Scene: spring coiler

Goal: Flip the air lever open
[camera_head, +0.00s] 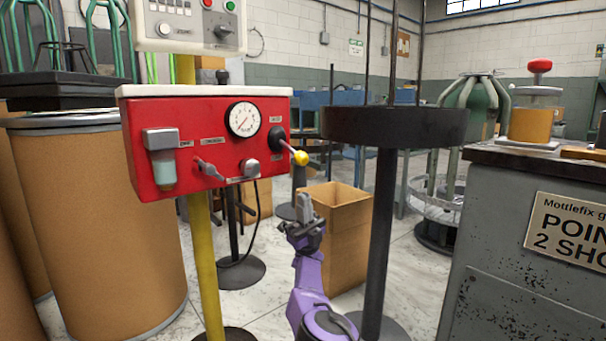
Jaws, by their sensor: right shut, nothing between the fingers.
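The red air panel (221,110) is mounted on a yellow post at the left centre. A smaller metal lever (209,168) and a grey knob (250,168) sit along the panel's lower edge. My right gripper (306,203), on a purple arm, is shut and empty, below the yellow knob and apart from it. My left gripper is not in view.
A black round stand (394,126) on a dark post is just right of my right gripper. An open cardboard box (338,215) stands behind it. Large brown drums (100,215) fill the left. A grey cabinet (500,270) stands at the right.

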